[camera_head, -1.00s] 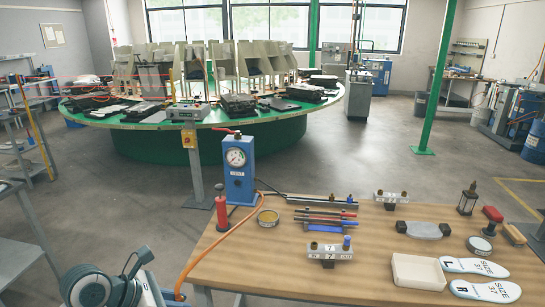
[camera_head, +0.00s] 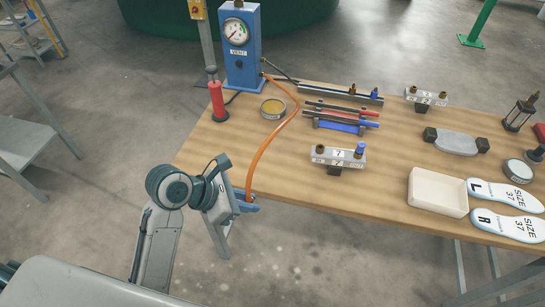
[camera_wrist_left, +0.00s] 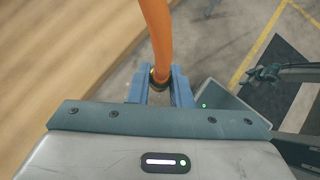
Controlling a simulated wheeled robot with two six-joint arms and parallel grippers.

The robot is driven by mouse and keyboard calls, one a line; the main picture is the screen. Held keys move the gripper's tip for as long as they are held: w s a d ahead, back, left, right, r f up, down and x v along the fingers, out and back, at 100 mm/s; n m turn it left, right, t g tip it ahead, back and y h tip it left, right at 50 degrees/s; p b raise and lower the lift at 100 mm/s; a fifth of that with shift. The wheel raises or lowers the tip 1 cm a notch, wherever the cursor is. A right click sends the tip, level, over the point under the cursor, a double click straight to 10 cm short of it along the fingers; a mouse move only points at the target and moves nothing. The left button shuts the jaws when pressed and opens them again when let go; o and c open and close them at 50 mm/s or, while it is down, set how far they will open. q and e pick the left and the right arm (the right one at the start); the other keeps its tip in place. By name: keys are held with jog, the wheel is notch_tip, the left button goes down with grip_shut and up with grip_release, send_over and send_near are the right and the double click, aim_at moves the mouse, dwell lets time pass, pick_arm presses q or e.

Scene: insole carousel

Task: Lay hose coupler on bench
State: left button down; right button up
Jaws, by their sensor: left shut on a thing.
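My left gripper (camera_head: 249,207) is at the front left edge of the wooden bench (camera_head: 290,190). It is shut on the hose coupler (camera_wrist_left: 159,80), a dark fitting on the end of the orange hose (camera_head: 263,146). The left wrist view shows the coupler between the two blue fingers, with the hose rising from it. The bench top is to the left in that view. In the head view the fingers largely hide the coupler. The hose runs from the gripper across the bench to the blue gauge stand (camera_head: 241,60). My right gripper is not in view.
The front left bench top is clear.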

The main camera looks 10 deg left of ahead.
pick_arm(q)
jog(key=w+a, duration=0.1)
jog(key=w, duration=0.4)
jog(key=w+f+p, duration=0.1)
jog(key=w, duration=0.4)
jog(key=w+a+p, duration=0.1)
jog(key=w, duration=0.4)
jog(key=shift+a+f, duration=0.2)
jog(key=shift+a, duration=0.15)
jog(key=shift+w+f+p, duration=0.1)
jog(key=shift+f+p, duration=0.2)
jog(key=shift+f, duration=1.45)
jog(key=c, duration=1.6)
grip_release()
jog(key=shift+f, duration=0.15)
jog(key=shift+o, duration=1.4)
